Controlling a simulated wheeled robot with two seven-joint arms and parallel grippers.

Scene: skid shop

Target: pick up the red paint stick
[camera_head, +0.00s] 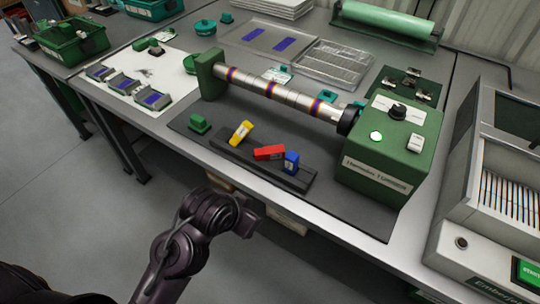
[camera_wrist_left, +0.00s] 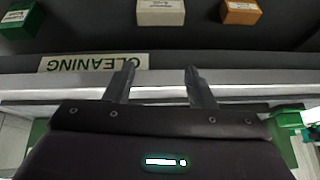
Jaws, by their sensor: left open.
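The red paint stick (camera_head: 269,153) is a short red block lying tilted on a dark rack (camera_head: 232,160) at the front of the bench in the head view. A yellow stick (camera_head: 241,133) leans to its left and a blue stick (camera_head: 291,163) stands close at its right. My left gripper (camera_head: 255,213) is in front of the bench edge, below and apart from the red stick. In the left wrist view the left gripper (camera_wrist_left: 161,82) has its two fingers apart with nothing between them. The red stick does not show there. My right gripper is in neither view.
A green machine (camera_head: 385,150) with a banded metal roller (camera_head: 280,93) stands behind and right of the rack. A green block (camera_head: 199,122) sits at the mat's left. The wrist view shows a CLEANING label (camera_wrist_left: 93,63), a white box (camera_wrist_left: 161,12) and an orange box (camera_wrist_left: 241,12).

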